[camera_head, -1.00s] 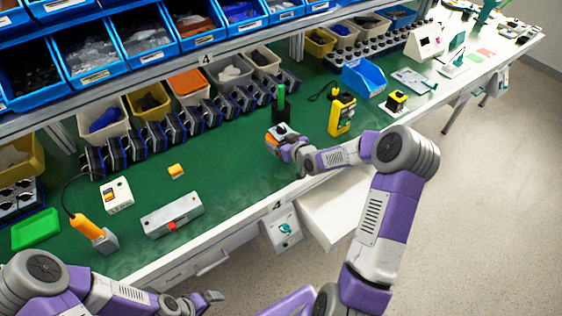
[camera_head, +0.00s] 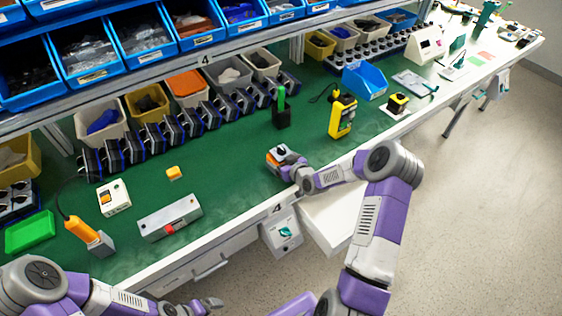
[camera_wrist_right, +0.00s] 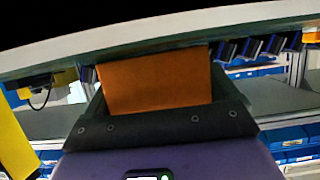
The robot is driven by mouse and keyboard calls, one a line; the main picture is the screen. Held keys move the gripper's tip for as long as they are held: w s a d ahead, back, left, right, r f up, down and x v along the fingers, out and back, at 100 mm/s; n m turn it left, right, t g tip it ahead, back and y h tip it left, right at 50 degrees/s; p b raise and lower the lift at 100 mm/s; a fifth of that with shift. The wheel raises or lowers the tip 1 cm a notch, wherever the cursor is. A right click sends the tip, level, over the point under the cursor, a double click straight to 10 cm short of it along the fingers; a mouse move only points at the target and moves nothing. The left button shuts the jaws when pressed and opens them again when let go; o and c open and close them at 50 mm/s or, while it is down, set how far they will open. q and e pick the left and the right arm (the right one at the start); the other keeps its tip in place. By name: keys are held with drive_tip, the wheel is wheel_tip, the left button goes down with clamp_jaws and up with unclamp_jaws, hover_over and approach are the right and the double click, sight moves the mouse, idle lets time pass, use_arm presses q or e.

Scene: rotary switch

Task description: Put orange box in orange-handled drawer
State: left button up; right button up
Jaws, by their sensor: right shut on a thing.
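My right gripper (camera_head: 276,158) is shut on the orange box (camera_head: 271,157) and holds it over the front part of the green worktop. In the right wrist view the orange box (camera_wrist_right: 155,82) fills the space between the dark fingers. A white drawer (camera_head: 340,218) stands pulled out under the worktop, below and right of my right gripper. Its front handle is not visible, so I cannot tell its colour. My left gripper (camera_head: 207,303) is low at the bottom of the head view, in front of the bench; its opening is unclear.
A control box with a green rotary knob (camera_head: 286,232) hangs beside the open drawer. A closed drawer with a pale handle (camera_head: 211,267) is to the left. A grey box with a red button (camera_head: 170,218), a small yellow-orange block (camera_head: 174,173) and a yellow meter (camera_head: 342,115) are on the worktop.

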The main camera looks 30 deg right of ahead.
drive_tip(key=shift+f+b, duration=0.2)
drive_tip(key=shift+b, duration=0.1)
drive_tip(key=o, duration=0.9)
drive_tip(key=shift+r, duration=0.1)
drive_tip(key=shift+s+r+p, duration=0.1)
drive_tip(key=shift+s+p, duration=0.05)
drive_tip(key=shift+p, duration=0.45)
drive_tip(key=p+v, duration=0.1)
drive_tip(key=v, duration=0.6)
drive_tip(key=shift+s+d, duration=0.1)
drive_tip(key=shift+d, duration=0.05)
drive_tip(key=shift+s, duration=0.1)
